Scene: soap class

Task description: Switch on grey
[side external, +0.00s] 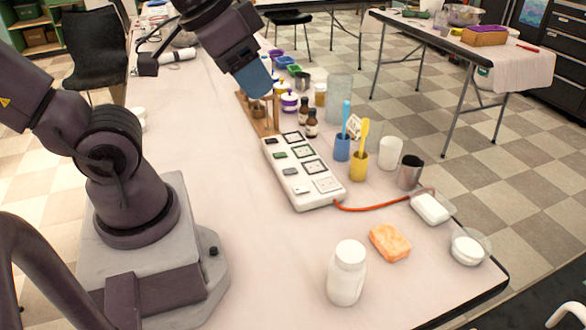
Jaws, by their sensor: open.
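A long white switch panel (291,183) lies on the pale table. It carries a column of small rocker switches on the left and square framed plates on the right. The switches run from a dark one (272,141) at the far end, through a green one (280,155) and a grey one (290,171), to a whitish one (301,190) nearest the camera. Whether each is on or off is too small to tell. My gripper (262,92) points down beyond the far end of the panel, above a wooden rack, apart from the switches. It is open, with nothing visibly held.
An orange cable (385,206) runs right from the panel. Blue (342,148) and yellow (359,165) cups, brown bottles (311,124) and a metal cup (409,171) stand to its right. A white bottle (346,272) and orange sponge (390,243) are nearer. Table left of the panel is clear.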

